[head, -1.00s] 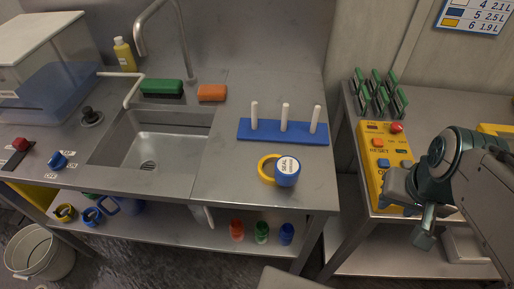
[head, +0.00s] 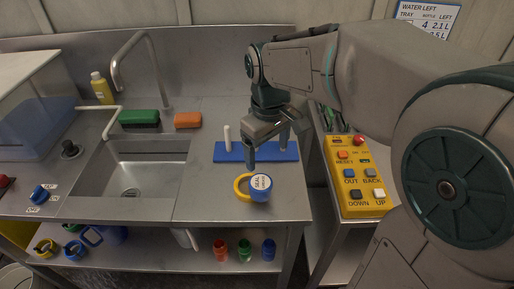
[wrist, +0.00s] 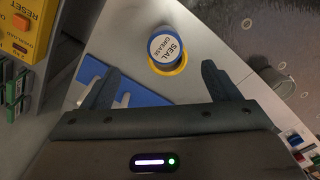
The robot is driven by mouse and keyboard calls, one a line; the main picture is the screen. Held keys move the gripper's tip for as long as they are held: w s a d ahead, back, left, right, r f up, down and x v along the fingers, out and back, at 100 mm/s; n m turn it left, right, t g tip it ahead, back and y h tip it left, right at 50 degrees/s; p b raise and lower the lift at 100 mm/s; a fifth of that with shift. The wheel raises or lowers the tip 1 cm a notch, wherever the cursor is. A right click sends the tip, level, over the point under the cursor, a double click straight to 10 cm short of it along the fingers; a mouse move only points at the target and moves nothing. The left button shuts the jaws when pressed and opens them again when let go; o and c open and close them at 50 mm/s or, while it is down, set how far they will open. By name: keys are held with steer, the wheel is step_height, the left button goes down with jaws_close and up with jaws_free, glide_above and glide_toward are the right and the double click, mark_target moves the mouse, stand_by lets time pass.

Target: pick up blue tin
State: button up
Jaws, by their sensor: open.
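The blue tin (head: 261,188) stands on the steel counter, its white lid lettered "SEAL GREASE". A yellow ring (head: 242,186) lies against its left side. In the wrist view the tin (wrist: 165,46) is ahead of the fingers, with the yellow ring (wrist: 176,69) showing beside it. My gripper (head: 268,150) hangs above the blue peg board, behind the tin in the head view. In the wrist view its fingers (wrist: 158,88) are spread apart with nothing between them, and the tin lies beyond their tips.
The blue board (head: 228,154) with white pegs is under my gripper. The sink (head: 140,170) is to the left, with green (head: 140,117) and orange sponges behind it. A yellow button panel (head: 352,178) stands at right. Small red, green and blue pots sit on the lower shelf.

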mark_target(260, 182)
steer(key=shift+n, duration=0.3)
steer(key=f, duration=0.5)
steer(key=a+f, duration=0.1)
steer(key=f, duration=0.2)
steer(key=shift+w+a+f, duration=0.1)
steer(key=shift+w+f, duration=0.25)
steer(key=shift+w, duration=0.05)
step_height(260, 182, down, 5)
steer(key=shift+w+a+r, duration=0.1)
steer(key=shift+a, duration=0.05)
steer(key=c, duration=1.2)
steer(key=shift+r, duration=0.1)
